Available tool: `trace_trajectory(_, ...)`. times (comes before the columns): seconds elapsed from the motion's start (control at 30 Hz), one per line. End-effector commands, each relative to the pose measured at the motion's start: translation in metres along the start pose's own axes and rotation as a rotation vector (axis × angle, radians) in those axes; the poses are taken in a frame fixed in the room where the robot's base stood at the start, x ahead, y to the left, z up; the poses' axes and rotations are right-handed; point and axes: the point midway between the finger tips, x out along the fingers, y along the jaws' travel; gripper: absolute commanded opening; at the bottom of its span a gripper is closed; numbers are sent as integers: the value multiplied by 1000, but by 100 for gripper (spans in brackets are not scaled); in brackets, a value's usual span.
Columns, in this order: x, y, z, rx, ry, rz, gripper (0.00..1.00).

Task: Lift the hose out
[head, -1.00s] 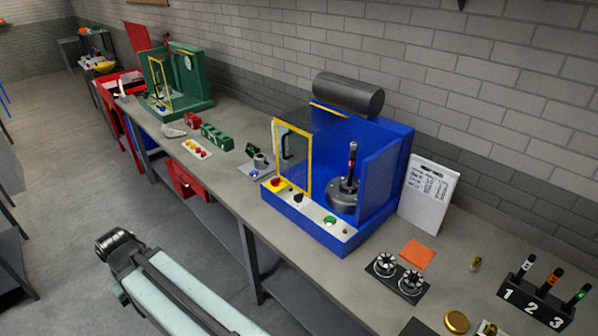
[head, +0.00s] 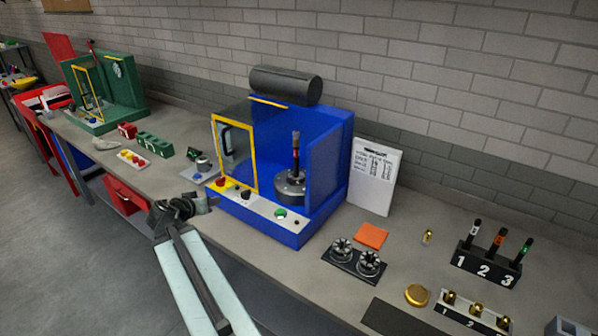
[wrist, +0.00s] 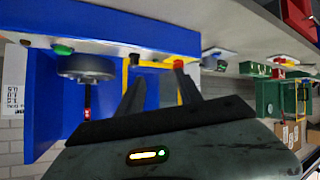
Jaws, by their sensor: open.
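I cannot make out a hose in either view. A blue machine (head: 330,170) stands on the bench, with a yellow-framed clear door on its left. Inside it, a dark upright rod (head: 296,150) with a red band stands on a round grey chuck (head: 290,188). They also show upside down in the wrist view, the rod (wrist: 87,100) and the chuck (wrist: 86,68). My gripper (head: 204,201) is at the bench's front edge, left of the machine's front panel. In the wrist view my gripper (wrist: 157,78) is open and empty, its fingers apart before the yellow frame.
A green machine (head: 125,85) stands farther left on the bench. A red drawer (head: 125,193) hangs under the bench edge. To the right are an orange pad (head: 371,236), a black plate with two round parts, a gold disc (head: 417,295) and a numbered holder (head: 487,264) with three rods.

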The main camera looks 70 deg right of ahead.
Motion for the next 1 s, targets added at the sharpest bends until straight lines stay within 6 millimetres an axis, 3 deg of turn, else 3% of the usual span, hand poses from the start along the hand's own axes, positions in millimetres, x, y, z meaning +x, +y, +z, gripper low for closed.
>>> trace_trajectory(0.03,38,54,-18,85,105,71,43)
trace_trajectory(0.1,67,118,-49,170,249,130,43)
trace_trajectory(0.2,91,191,-75,233,398,169,43)
trace_trajectory(0.33,105,247,-89,258,495,177,43)
trace_trajectory(0.47,108,265,-94,262,526,172,43)
trace_trajectory(1.0,132,279,-109,260,527,164,43)
